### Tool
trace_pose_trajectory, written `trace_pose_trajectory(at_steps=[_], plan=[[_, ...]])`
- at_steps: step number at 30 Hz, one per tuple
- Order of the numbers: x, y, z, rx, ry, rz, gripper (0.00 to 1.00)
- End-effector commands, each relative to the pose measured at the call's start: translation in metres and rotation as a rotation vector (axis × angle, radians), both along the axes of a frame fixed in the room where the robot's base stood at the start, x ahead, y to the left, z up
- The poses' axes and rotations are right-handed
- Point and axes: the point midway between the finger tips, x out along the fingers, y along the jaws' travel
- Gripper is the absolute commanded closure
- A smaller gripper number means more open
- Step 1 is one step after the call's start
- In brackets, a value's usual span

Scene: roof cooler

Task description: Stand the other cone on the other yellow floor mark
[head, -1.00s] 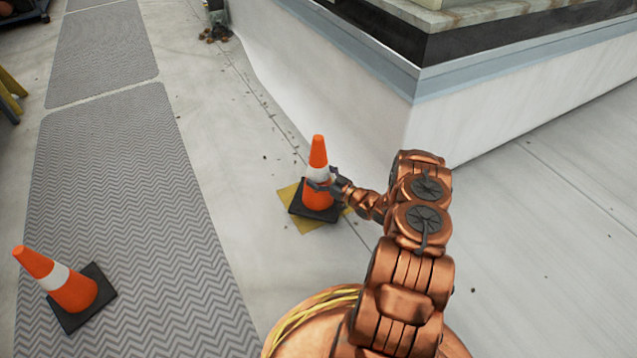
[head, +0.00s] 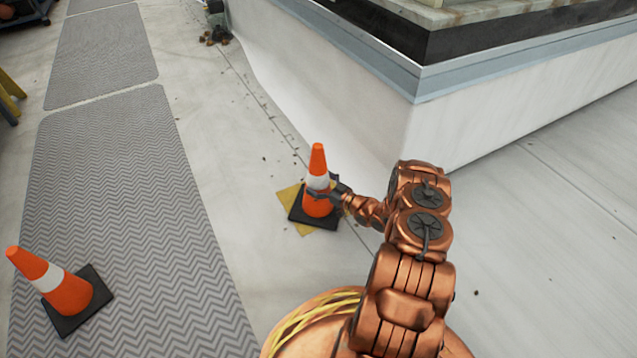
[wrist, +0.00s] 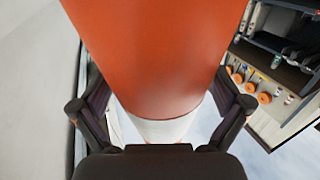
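An orange cone with a white band and black square base (head: 317,207) stands upright over a yellow floor mark (head: 290,197) beside the low white wall. Its base covers much of the mark and sits off-centre toward the right, leaving yellow showing at the left and front. My gripper (head: 322,192) is around this cone from the right, just below the white band. In the wrist view the cone (wrist: 160,55) fills the space between the two dark fingers, which appear shut on its sides. A second orange cone (head: 68,294) stands on the grey mat at the lower left.
Ribbed grey walkway mats (head: 130,200) run along the left. The white wall (head: 480,130) with its corner rises close behind the held cone and my arm. Bare floor lies between mat and wall and at the right. Brown debris (head: 215,36) lies at the back.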

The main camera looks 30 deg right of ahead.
Motion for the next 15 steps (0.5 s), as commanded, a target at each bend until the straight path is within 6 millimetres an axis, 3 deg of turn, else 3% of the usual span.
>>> trace_pose_trajectory(at_steps=[8,15], plan=[[-0.001,0.0,0.002,0.0,0.001,-0.001,0.0],[-0.031,-0.011,0.005,0.002,0.001,-0.004,0.0]])
